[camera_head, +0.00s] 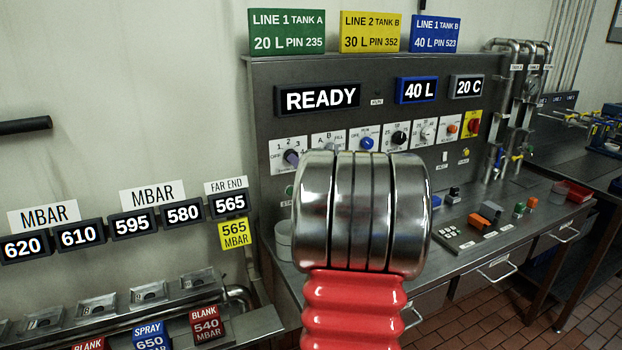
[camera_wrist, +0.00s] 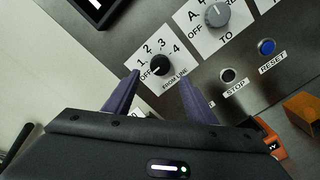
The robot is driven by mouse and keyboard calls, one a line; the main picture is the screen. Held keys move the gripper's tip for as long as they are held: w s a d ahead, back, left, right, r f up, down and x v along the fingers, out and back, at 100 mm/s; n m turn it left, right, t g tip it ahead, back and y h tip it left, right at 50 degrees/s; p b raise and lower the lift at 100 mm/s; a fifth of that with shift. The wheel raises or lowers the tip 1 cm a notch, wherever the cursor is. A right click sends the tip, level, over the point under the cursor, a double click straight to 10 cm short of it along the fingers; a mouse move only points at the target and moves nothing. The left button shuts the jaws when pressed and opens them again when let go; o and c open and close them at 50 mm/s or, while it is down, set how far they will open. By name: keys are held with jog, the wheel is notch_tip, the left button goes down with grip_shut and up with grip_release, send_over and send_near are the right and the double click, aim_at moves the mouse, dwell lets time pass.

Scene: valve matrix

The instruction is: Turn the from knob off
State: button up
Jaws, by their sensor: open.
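The from knob (camera_wrist: 160,67) is a small black dial on a white plate marked OFF, 1, 2, 3, 4 and FROM LINE, seen in the wrist view. A pale mark shows on it, too small to read its setting surely. My gripper (camera_wrist: 161,80) is open, its two purple fingers apart and empty. The knob appears between and just beyond the fingertips; I see no contact and cannot tell the depth gap. In the head view the from plate (camera_head: 275,151) is at the panel's left, with a purple finger over the knob area; my arm hides most of the gripper.
The grey TO knob (camera_wrist: 217,15) is right of the from plate. A black STOP button (camera_wrist: 228,75) and blue RESET button (camera_wrist: 266,46) sit nearby. The READY display (camera_head: 318,98) is above. An orange block (camera_wrist: 302,108) lies close on the right.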

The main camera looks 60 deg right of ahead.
jog(key=v, duration=0.6)
jog(key=shift+f, duration=0.1)
dwell(0.6)
